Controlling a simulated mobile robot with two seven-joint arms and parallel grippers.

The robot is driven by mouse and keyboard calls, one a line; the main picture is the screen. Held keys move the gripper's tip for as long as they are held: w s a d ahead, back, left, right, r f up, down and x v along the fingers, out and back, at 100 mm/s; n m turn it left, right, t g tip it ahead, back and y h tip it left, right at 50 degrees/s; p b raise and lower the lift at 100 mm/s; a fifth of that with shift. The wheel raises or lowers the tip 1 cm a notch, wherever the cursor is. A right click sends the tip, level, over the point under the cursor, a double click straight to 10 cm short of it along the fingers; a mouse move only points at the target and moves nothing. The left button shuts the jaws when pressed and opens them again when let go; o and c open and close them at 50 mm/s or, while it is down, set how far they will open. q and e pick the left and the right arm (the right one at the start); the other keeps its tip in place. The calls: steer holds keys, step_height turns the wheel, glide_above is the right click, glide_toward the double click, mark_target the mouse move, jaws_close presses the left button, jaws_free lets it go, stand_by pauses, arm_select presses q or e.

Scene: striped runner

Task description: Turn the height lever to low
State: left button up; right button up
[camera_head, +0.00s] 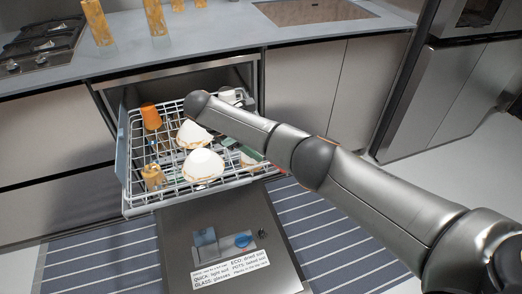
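The dishwasher's pulled-out rack (150,206) stands over the lowered door (270,215). I cannot make out the height lever for certain. A small green strip (250,152) with a red bit (277,172) shows at the rack's right side, partly covered by my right arm. My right arm comes in from the right and crosses over the rack's right part, its dark rounded joint above the back of the rack. My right gripper does not show. My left arm and gripper are not in the picture.
The rack holds an orange cup (151,117), white bowls (203,166), an amber glass (153,177) and a white cup (228,95). The door has a dispenser with a blue knob (242,241) and a label (232,270). A striped runner (110,265) lies on the floor.

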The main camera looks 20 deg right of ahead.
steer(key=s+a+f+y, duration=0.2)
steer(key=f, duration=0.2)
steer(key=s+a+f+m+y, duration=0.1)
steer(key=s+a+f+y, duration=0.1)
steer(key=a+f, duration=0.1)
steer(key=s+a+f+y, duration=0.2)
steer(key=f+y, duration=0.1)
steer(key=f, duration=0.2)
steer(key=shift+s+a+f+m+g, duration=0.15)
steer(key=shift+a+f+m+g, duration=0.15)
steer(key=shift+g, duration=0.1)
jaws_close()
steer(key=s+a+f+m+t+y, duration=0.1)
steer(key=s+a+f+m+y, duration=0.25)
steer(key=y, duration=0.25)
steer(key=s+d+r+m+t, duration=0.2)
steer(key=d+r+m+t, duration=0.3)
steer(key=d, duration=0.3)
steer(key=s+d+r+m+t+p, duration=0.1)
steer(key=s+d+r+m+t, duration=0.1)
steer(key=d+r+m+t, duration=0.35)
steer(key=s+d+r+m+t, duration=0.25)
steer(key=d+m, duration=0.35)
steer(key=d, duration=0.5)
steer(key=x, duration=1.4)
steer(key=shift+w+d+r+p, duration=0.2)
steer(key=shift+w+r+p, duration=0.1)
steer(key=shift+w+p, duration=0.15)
